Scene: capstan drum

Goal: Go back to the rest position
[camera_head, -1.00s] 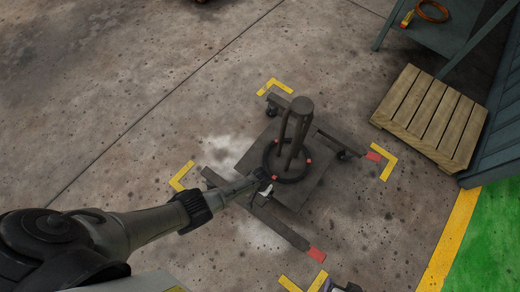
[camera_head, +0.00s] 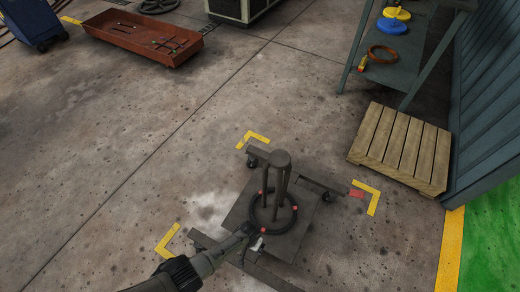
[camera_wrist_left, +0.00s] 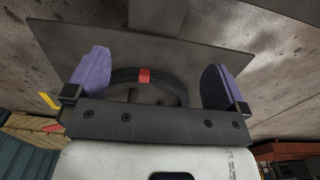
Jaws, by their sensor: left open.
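A black ring (camera_head: 292,220) with red marks lies around the foot of the posts. My left gripper (camera_head: 252,240) is at the ring's near side, open. In the left wrist view the purple pads of the left gripper (camera_wrist_left: 155,76) stand wide apart, with the ring (camera_wrist_left: 122,75) and one red mark showing between them; nothing is clamped. My right gripper is in neither view.
Yellow floor corners (camera_head: 168,241) mark the dolly's place. A wooden pallet (camera_head: 402,145) and a grey-green bench (camera_head: 395,70) with coloured discs stand at the right. A rust-red tray (camera_head: 140,45) lies at the back left. Open floor lies between.

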